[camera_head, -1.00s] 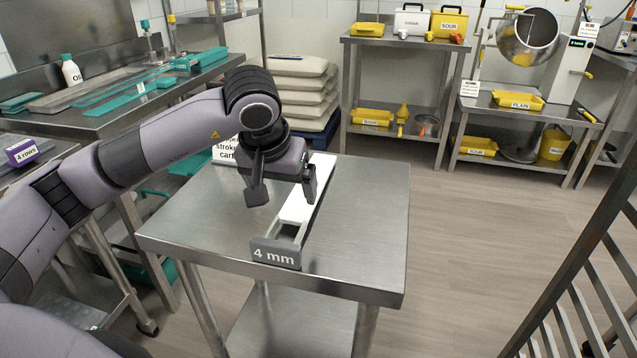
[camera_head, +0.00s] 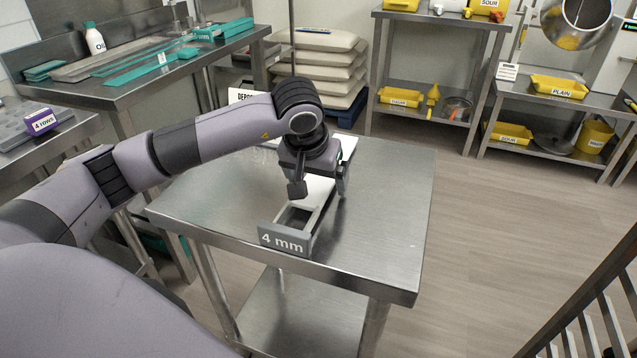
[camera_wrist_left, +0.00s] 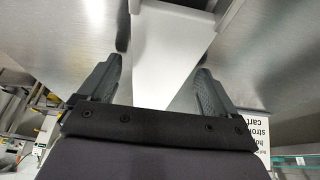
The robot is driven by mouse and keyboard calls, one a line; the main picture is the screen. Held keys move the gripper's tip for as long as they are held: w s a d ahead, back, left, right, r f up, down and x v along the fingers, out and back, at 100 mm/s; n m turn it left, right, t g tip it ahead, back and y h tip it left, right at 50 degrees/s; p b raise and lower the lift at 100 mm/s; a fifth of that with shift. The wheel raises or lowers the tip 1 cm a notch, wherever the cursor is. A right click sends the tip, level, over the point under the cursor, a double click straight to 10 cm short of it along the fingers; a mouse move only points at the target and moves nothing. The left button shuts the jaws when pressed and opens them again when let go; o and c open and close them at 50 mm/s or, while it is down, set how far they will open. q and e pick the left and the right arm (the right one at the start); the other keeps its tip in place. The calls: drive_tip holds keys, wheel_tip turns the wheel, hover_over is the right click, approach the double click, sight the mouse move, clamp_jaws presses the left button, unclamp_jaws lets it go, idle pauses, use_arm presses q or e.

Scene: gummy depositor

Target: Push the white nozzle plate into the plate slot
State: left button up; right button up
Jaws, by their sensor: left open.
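The white nozzle plate (camera_head: 318,189) lies flat in the long plate slot on the steel table. The slot's near end carries a grey block marked "4 mm" (camera_head: 284,240). A dark open stretch of the slot (camera_head: 293,216) shows between that block and the plate's near edge. My left gripper (camera_head: 320,188) is open over the plate and hides part of it. In the left wrist view the white plate (camera_wrist_left: 168,50) runs between the two spread fingers (camera_wrist_left: 157,85). I cannot tell whether the fingers touch it. My right gripper is not in view.
The steel table (camera_head: 385,220) is clear to the right and left of the slot. A white sign (camera_head: 240,95) stands behind my arm. A bench with teal trays (camera_head: 140,75) is at the left. A dark rack (camera_head: 590,310) stands at the near right.

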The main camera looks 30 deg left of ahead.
sight(317, 183)
use_arm(q)
drive_tip(key=c, duration=1.3)
drive_tip(key=shift+c, duration=0.2)
drive_tip(key=shift+r, duration=0.1)
wheel_tip(317, 183, up, 20)
drive_tip(key=p, duration=0.2)
